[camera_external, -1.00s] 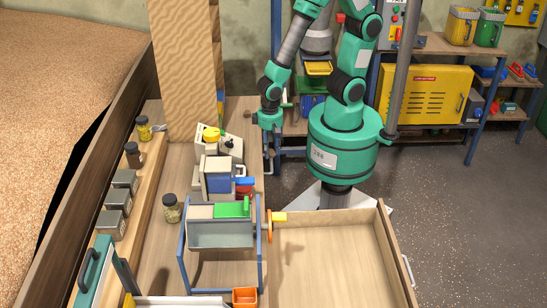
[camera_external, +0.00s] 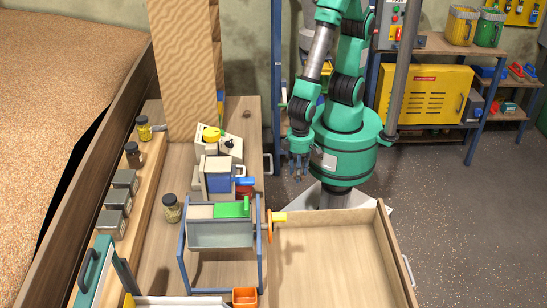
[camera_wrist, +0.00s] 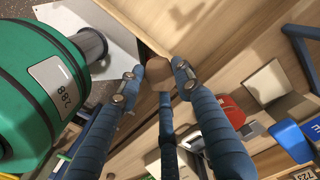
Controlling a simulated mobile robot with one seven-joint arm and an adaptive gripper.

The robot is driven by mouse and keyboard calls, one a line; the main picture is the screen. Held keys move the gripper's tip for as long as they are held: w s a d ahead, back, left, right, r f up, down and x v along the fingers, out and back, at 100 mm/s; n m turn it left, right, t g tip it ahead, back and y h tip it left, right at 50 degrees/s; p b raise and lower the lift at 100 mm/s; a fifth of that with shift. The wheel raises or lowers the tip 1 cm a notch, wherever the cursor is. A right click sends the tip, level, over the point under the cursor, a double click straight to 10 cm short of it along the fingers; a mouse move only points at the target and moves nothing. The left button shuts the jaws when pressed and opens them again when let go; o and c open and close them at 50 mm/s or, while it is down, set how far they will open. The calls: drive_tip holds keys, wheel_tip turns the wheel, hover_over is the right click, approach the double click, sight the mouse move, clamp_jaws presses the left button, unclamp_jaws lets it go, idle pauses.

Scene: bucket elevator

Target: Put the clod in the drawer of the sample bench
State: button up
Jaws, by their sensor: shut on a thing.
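My gripper (camera_external: 298,165) hangs beside my green base, behind the open drawer, in the external view. In the wrist view my gripper (camera_wrist: 158,76) is shut on a small brown clod (camera_wrist: 158,69), held between the fingertips. I cannot make the clod out in the external view. The drawer (camera_external: 340,262) is pulled out to the right of the sample bench (camera_external: 154,252); its visible floor is bare. The gripper is outside the drawer, short of its far wall.
A hand-cranked device with a blue frame (camera_external: 181,262) stands on the bench beside the drawer, its yellow handle (camera_external: 279,216) reaching over the drawer's far left corner. An orange box (camera_external: 244,297) sits at the bench's near edge. The floor (camera_external: 450,235) right of the drawer is clear.

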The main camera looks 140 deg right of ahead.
drive_tip(key=s+a+n+b, duration=0.1)
drive_tip(key=s+a+n, duration=0.4)
drive_tip(key=a, duration=0.8)
drive_tip(key=s+a+n, duration=0.2)
drive_tip(key=s+a, duration=0.4)
drive_tip(key=a, duration=0.6)
wheel_tip(320, 180, down, 27)
drive_tip(key=shift+f, duration=0.1)
drive_tip(key=shift+w, duration=0.1)
drive_tip(key=b, duration=0.3)
hover_over(363, 277)
drive_tip(key=shift+w+f, duration=0.1)
drive_tip(key=shift+f, duration=0.65)
drive_tip(key=shift+f, duration=0.1)
drive_tip(key=shift+f+b, duration=0.75)
drive_tip(key=shift+f, duration=0.9)
